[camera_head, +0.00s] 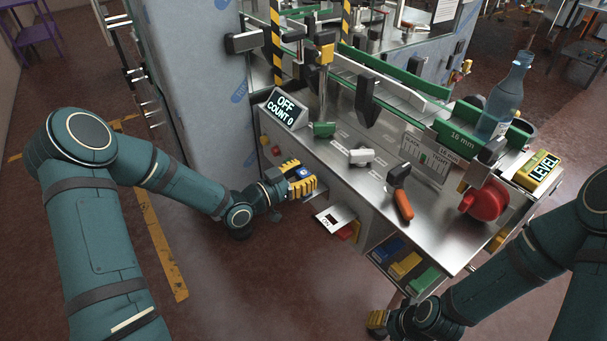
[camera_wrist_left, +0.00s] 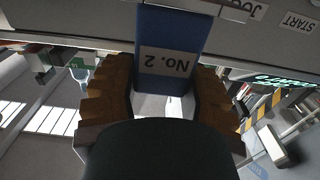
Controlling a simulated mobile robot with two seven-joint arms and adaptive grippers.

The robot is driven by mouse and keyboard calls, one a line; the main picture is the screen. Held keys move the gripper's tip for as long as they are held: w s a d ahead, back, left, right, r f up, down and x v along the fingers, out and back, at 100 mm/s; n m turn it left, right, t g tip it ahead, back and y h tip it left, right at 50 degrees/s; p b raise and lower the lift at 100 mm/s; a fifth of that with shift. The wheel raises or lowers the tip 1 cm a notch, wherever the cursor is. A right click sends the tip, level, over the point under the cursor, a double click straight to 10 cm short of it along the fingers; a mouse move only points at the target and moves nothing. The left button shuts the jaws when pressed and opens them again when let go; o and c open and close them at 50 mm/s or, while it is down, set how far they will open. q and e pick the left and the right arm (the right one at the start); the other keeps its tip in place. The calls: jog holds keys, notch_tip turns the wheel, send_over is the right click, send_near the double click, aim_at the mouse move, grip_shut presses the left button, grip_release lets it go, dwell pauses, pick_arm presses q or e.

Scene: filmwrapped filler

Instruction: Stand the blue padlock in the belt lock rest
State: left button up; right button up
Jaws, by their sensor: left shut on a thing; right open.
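The blue padlock (camera_head: 303,173) is between the yellow fingers of my left gripper (camera_head: 301,180), beside the front left of the steel machine table. In the left wrist view the blue padlock (camera_wrist_left: 172,45) carries a grey label reading "No. 2", upside down, and the brown-looking fingers close on it from both sides. My right gripper (camera_head: 377,320) is low at the bottom of the head view, open, clear of the table. I cannot pick out the belt lock rest for certain.
The steel table (camera_head: 350,190) holds an "OFF COUNT 0" display (camera_head: 286,108), an orange-handled tool (camera_head: 402,200), a red knob (camera_head: 485,201), a bottle (camera_head: 505,95) and a yellow LEVEL block (camera_head: 540,172). Coloured bins (camera_head: 405,265) sit below. Floor left of the table is open.

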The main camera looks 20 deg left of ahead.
pick_arm(q)
jog(key=o, duration=1.3)
jog(key=shift+f, duration=0.1)
jog(key=v, duration=1.2)
jog(key=s+d+f+n+g+y, duration=0.1)
jog(key=d+f+n+g+y, duration=0.4)
jog(key=d+f, duration=0.55)
jog(key=s+d+f+n+g+y, duration=0.2)
jog(key=s+d+f+n+g, duration=0.1)
jog(key=s+f+g, duration=0.4)
jog(key=s+f+n, duration=0.1)
jog(key=s+f, duration=0.2)
jog(key=s, duration=0.3)
jog(key=shift+s+d+g, duration=0.15)
jog(key=shift+d+g, duration=0.15)
jog(key=shift+d, duration=0.1)
